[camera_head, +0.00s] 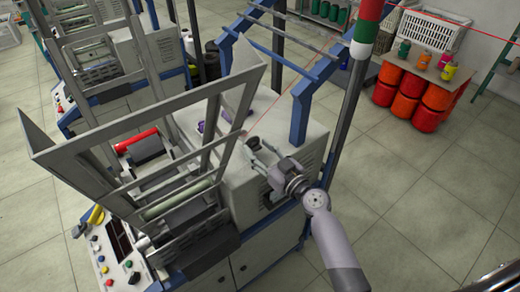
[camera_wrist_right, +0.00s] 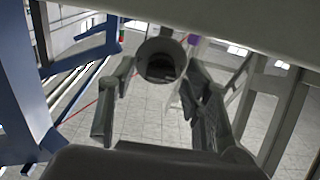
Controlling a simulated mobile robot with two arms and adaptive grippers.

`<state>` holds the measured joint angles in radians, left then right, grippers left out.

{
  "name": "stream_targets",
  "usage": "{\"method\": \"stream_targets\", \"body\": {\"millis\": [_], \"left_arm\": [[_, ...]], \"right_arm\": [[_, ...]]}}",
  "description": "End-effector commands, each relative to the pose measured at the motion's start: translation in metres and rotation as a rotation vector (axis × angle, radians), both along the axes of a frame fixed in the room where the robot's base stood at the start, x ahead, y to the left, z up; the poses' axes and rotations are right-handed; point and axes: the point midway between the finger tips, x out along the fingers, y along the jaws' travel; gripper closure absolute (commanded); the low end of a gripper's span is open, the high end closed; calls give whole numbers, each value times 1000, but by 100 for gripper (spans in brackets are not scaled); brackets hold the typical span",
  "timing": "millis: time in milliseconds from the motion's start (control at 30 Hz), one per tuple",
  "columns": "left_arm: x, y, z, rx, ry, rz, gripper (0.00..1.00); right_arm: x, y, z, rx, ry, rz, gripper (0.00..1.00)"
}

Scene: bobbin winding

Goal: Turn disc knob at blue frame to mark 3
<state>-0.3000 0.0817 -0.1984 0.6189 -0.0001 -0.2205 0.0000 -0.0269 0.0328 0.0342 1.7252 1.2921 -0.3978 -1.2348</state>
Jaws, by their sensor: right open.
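The blue frame (camera_head: 300,115) rises from the grey machine in the head view, and blue bars (camera_wrist_right: 28,85) show at the left of the right wrist view. My right gripper (camera_head: 253,148) is above the machine's top, beside the frame's lower end. Its fingers are spread (camera_wrist_right: 155,110) in the wrist view, with nothing clearly held. A round grey part with a dark hollow end (camera_wrist_right: 161,62) shows beyond and between the fingers. I cannot tell whether it is the disc knob, and no mark 3 is readable. My left gripper is not in view.
Grey side plates (camera_head: 90,150) and rollers stand left of my gripper. A control panel (camera_head: 115,258) with coloured buttons is at the lower left. A red, white and green pole (camera_head: 363,40) stands to the right. Open tiled floor (camera_head: 420,210) lies at right.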

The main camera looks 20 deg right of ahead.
Motion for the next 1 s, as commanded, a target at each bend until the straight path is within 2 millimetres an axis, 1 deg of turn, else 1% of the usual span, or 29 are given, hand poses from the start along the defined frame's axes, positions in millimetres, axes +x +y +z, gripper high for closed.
{"method": "stream_targets", "body": {"millis": [100, 767, 1000], "left_arm": [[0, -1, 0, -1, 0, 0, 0], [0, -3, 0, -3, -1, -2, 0], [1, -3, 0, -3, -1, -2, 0]], "right_arm": [[0, 0, 0, 1, 0, 0, 55], [-1, 0, 0, 1, 0, 0, 99], [-1, 0, 0, 9, 3, 0, 100]]}}
